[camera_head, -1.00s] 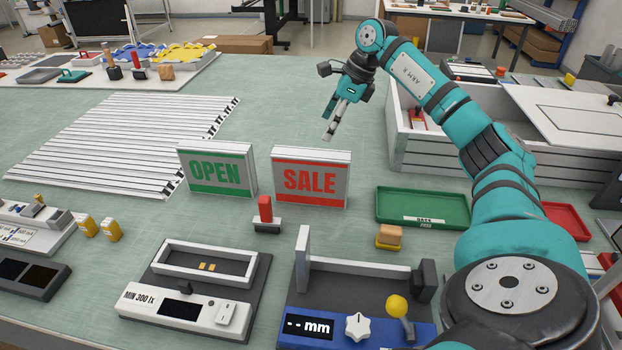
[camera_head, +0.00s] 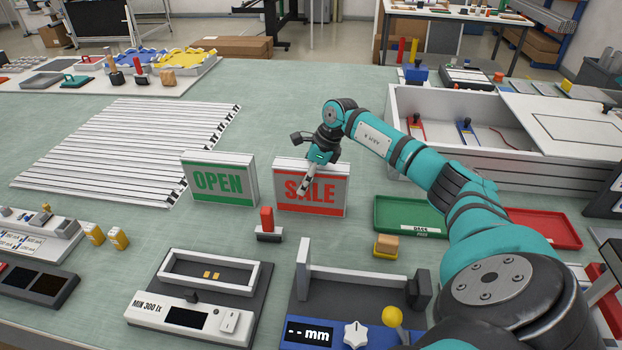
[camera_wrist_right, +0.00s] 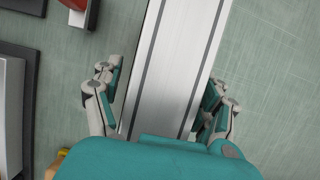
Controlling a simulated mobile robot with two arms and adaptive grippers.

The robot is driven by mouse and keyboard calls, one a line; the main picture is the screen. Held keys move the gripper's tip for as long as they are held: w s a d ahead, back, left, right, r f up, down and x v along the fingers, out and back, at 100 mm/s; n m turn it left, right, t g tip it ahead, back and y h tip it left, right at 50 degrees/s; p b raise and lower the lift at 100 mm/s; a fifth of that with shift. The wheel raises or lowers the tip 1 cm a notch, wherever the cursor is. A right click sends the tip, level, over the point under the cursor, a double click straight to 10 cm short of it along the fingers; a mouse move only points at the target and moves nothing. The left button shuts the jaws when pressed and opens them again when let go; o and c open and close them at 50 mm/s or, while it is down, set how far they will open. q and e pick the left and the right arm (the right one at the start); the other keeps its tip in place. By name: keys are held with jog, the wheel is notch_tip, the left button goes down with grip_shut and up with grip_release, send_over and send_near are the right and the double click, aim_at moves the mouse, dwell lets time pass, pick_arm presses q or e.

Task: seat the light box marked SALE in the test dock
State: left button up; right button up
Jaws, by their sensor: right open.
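The SALE light box (camera_head: 322,205), white with red lettering and a red lower band, stands upright mid-table. My right gripper (camera_head: 303,191) is at this box and partly covers its sign face. In the right wrist view the fingers of the right gripper (camera_wrist_right: 163,100) are open, one on each side of a silver box top (camera_wrist_right: 178,50), with a gap visible at the left finger. The test dock (camera_head: 165,314), marked MIN 300 lx, is at the front. Its white rectangular frame is empty, with two gold contacts inside. My left gripper is not in view.
The OPEN light box (camera_head: 219,183) stands just left of the SALE box. A small red-handled block (camera_head: 267,222) stands between the SALE box and the dock. A gauge with a mm display (camera_head: 308,335) is right of the dock. A green tray (camera_head: 385,215) lies to the right.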

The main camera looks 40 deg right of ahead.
jog(key=shift+f, duration=0.15)
jog(key=shift+f+b, duration=0.25)
jog(key=shift+b, duration=0.05)
dwell(0.3)
jog(key=shift+a+r, duration=0.1)
grip_shut()
